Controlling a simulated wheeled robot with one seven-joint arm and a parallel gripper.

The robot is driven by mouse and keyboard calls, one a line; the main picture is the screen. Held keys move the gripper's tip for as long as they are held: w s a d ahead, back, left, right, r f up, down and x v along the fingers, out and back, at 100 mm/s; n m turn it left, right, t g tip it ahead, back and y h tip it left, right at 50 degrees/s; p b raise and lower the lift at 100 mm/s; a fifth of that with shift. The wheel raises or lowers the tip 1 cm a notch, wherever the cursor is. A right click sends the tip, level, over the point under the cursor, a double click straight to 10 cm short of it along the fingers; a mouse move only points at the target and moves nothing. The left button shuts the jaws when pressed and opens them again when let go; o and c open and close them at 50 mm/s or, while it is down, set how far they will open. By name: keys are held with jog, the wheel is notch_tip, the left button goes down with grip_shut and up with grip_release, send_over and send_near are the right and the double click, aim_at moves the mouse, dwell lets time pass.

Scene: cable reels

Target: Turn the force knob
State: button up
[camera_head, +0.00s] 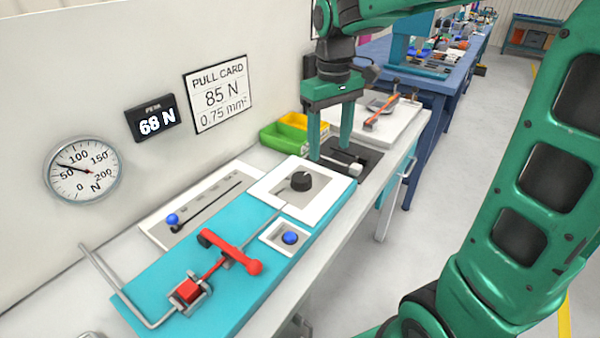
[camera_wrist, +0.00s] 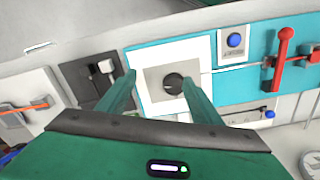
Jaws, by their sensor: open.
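The black force knob (camera_head: 301,180) sits on a grey plate with a white frame (camera_head: 262,187), on the teal panel (camera_head: 150,272). It also shows in the wrist view (camera_wrist: 173,83), between the two finger lines. My gripper (camera_head: 331,158) is open and empty. In the head view its green fingers point down behind and to the right of the knob, over the dark plate, apart from the knob. The peak display (camera_head: 152,118) reads 68 N. The pull card (camera_head: 217,95) reads 85 N, 0.75 mm². The round dial gauge (camera_head: 84,170) has its needle a little above 50.
A red lever (camera_head: 230,251) and a blue button (camera_head: 290,238) are on the panel near the knob. A blue-knobbed slider (camera_head: 173,219) lies by the wall. Green (camera_head: 283,139) and yellow (camera_head: 305,122) bins stand behind. A metal block (camera_head: 343,163) is beside my fingers.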

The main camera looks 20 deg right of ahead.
jog(key=n, duration=0.2)
send_over(301, 176)
notch_tip(301, 176, down, 10)
jog(key=shift+f, duration=0.2)
jog(key=c, duration=1.1)
jog(key=shift+o, duration=0.2)
